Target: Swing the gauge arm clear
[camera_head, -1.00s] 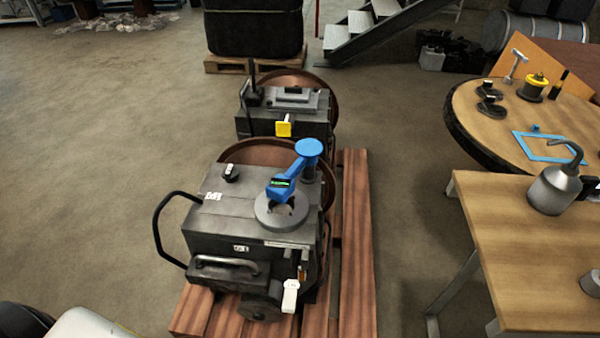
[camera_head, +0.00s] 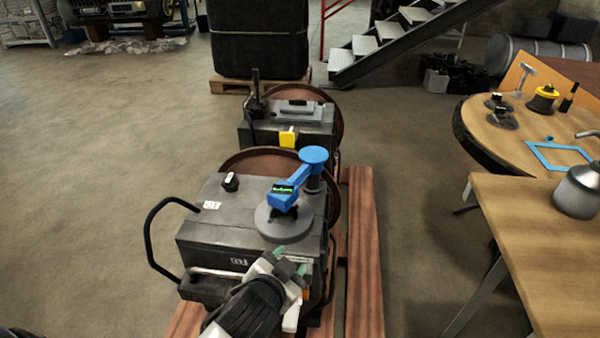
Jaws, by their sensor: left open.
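The blue gauge arm (camera_head: 293,188) is on top of the front engine block (camera_head: 215,230). Its round blue head (camera_head: 313,156) sits on a dark post at the back right. Its lower end, with a small green-lit display, lies over the round grey flange (camera_head: 273,229) and covers part of its opening. My left gripper (camera_head: 288,263) is open and empty at the front right edge of the block, below the flange and apart from the gauge arm. Its fingertips show green. My right gripper is not in view.
A second engine block (camera_head: 275,131) with a yellow tag stands behind. Both rest by a reddish wooden pallet (camera_head: 362,255). A black bar handle (camera_head: 150,235) juts out at the block's left. A wooden bench (camera_head: 530,235) with an oil can (camera_head: 578,192) stands right. Floor at left is clear.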

